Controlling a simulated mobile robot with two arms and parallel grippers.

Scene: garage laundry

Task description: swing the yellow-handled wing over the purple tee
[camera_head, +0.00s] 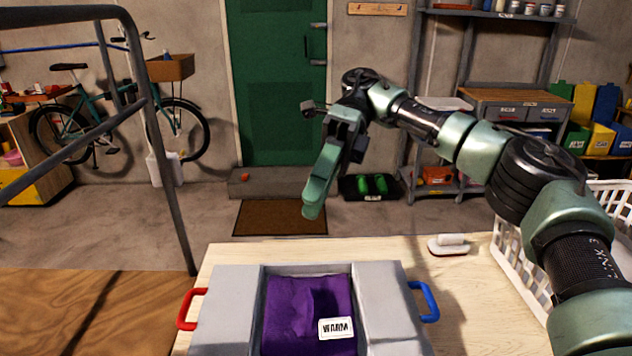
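The purple tee (288,302) lies on a grey folding board, in the channel between a left grey panel (229,310) and a right grey panel (385,300). A white tag reading "WARM" (336,328) lies on the tee. A red handle (187,309) sticks out at the left side and a blue handle (428,301) at the right. No yellow handle shows; the board's near part is cut off by the bottom edge. My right gripper (313,208) hangs in the air beyond the board, pointing down, empty. Its fingers overlap from this angle. My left gripper is out of view.
A white laundry basket (520,265) stands at the table's right, near my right arm. A small white-topped brush-like item (451,245) lies at the far right of the pale wooden table (235,252). A grey metal rail (160,120) rises at the left.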

